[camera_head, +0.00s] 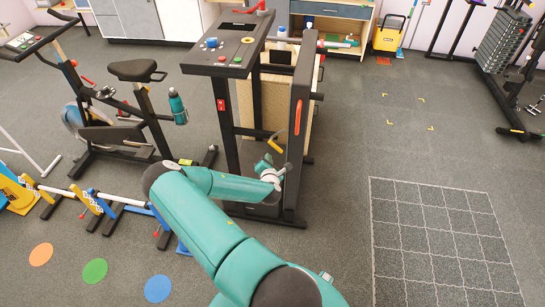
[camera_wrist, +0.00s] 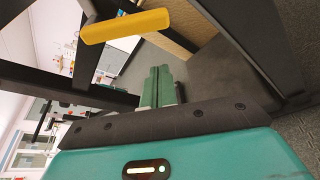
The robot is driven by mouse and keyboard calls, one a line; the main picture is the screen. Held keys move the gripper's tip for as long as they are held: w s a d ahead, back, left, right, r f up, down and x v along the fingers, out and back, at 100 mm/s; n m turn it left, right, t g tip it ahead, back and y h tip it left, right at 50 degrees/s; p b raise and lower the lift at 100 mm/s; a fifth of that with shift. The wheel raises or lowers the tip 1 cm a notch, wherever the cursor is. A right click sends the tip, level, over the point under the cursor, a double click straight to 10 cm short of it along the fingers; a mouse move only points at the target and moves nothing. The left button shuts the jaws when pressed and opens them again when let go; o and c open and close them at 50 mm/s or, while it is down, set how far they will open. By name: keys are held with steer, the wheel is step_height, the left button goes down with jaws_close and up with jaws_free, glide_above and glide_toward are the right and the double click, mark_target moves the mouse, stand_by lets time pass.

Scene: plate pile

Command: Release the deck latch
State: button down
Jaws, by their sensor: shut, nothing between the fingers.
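A folded treadmill stands ahead in the head view, with its deck (camera_head: 303,85) upright behind the console post. A yellow lever (camera_head: 273,143), which I take for the deck latch, sticks out low between the post and the deck. It also shows as a yellow grip (camera_wrist: 124,26) at the upper left of the wrist view. My gripper (camera_head: 264,162) is just below the lever in the head view. In the wrist view my gripper (camera_wrist: 160,72) has its two teal fingers together, empty and apart from the yellow grip. My arm hides part of the treadmill's base.
The console (camera_head: 226,55) is above and left of my gripper. A red-orange handle (camera_head: 298,117) is on the deck's side. The floor to the right is open around a white grid (camera_head: 440,235).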

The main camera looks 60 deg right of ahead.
steer(key=v, duration=0.9)
steer(key=shift+s+a+r, duration=0.2)
steer(key=shift+s, duration=0.1)
